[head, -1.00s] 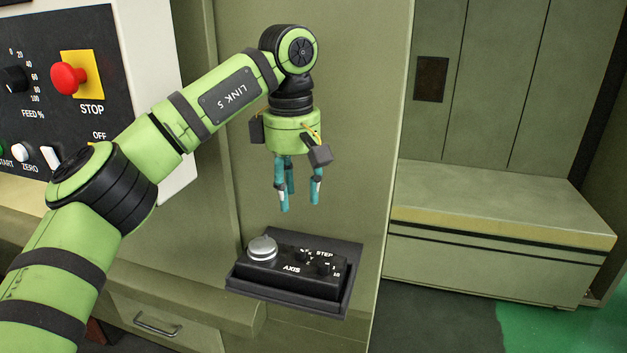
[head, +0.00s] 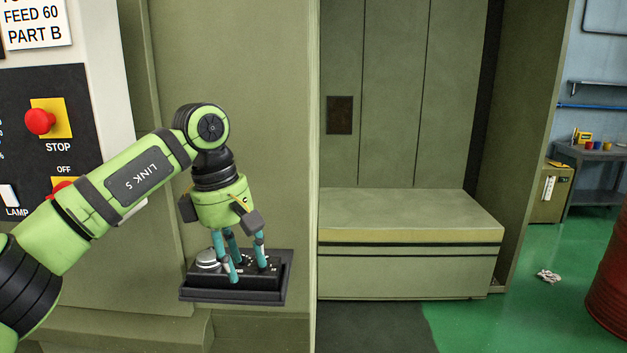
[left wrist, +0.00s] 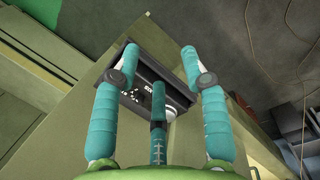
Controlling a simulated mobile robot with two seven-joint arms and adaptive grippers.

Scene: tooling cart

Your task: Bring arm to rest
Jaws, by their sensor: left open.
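My left arm comes in from the left in the head view. Its gripper (head: 240,262) points down with its teal fingers spread open and nothing between them. My right gripper is not in view.
A control panel with a red STOP button (head: 40,121) is at the left. An olive bench-like ledge (head: 410,220) stands right of the machine.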

